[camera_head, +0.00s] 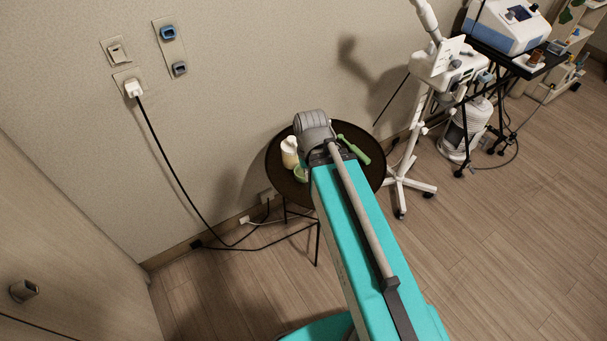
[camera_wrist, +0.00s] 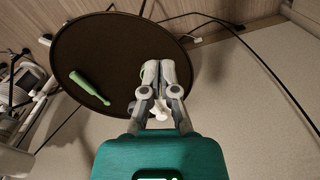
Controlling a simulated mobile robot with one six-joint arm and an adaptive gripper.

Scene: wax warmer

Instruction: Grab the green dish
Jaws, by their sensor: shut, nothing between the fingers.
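The green dish (camera_head: 300,173) sits on the dark round table in the head view, beside a cream bottle and partly hidden by my arm. In the wrist view only a thin green edge (camera_wrist: 141,72) shows just left of my fingers, probably the dish's rim; the rest is hidden behind them. My gripper (camera_wrist: 160,65) points toward the tabletop in the wrist view, its fingers together and empty. It overlaps the dish in that view; I cannot tell whether they touch. In the head view my arm hides the fingers.
The dark round table (camera_head: 279,178) stands near the wall. A green-handled tool (camera_head: 354,149) lies on its right side. The cream bottle (camera_head: 289,152) stands close to the dish. A white wheeled stand (camera_head: 409,165) is right of the table. Black cables hang at the left.

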